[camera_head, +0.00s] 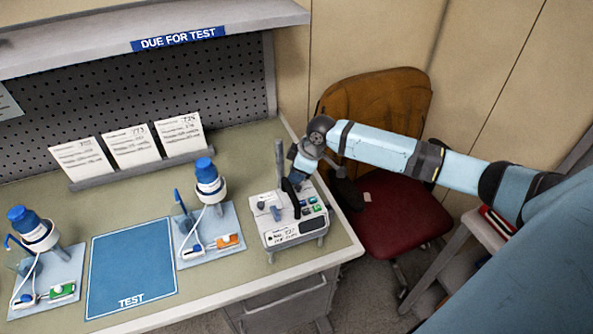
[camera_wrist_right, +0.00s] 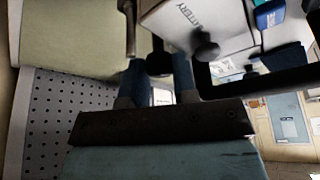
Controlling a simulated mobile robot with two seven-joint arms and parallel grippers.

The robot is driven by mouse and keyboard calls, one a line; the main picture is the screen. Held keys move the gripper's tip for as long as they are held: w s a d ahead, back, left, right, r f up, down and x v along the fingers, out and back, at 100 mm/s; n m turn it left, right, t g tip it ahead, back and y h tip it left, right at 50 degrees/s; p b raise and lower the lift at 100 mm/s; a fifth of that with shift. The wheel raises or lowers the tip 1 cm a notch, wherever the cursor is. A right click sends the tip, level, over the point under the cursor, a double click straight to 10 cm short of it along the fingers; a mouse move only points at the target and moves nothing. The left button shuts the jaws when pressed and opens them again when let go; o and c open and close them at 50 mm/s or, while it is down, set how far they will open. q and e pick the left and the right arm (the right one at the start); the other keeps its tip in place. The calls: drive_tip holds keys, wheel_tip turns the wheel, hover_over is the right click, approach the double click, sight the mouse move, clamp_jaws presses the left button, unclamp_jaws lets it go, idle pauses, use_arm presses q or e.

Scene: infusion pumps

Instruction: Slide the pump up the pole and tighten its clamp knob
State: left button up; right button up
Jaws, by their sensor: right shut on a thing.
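The pump (camera_head: 283,233) is a pale box with coloured buttons and a handwritten label, at the right front of the bench. A grey pole (camera_head: 279,160) rises behind it. My right gripper (camera_head: 297,180) is at the pump's back, beside the pole. In the right wrist view, the two fingers (camera_wrist_right: 160,78) close on a dark round knob (camera_wrist_right: 158,60), by the pole (camera_wrist_right: 130,28). The pump's pale side, marked "BATTERY" (camera_wrist_right: 190,15), is above the fingers there. The fingers hide part of the knob, and the clamp itself is not clear. My left gripper is out of view.
Two blue-capped devices (camera_head: 207,178) (camera_head: 37,232) stand on pale trays. Between them lies a blue TEST mat (camera_head: 131,268). Cards (camera_head: 130,147) stand at the back under a shelf (camera_head: 150,28). A red-seated chair (camera_head: 400,215) is right of the bench edge.

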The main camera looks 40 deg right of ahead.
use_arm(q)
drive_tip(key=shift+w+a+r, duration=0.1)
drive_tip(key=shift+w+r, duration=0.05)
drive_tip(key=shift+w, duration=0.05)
use_arm(e)
drive_tip(key=o, duration=0.6)
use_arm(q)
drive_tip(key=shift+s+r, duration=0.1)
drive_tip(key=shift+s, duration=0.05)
use_arm(e)
drive_tip(key=shift+o, duration=0.3)
drive_tip(key=shift+r, duration=0.1)
drive_tip(key=shift+d+r, duration=0.15)
drive_tip(key=shift+r, duration=0.15)
use_arm(q)
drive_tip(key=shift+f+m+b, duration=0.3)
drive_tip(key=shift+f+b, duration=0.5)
drive_tip(key=shift+b, duration=0.45)
use_arm(e)
drive_tip(key=v, duration=1.3)
drive_tip(key=shift+s, duration=0.2)
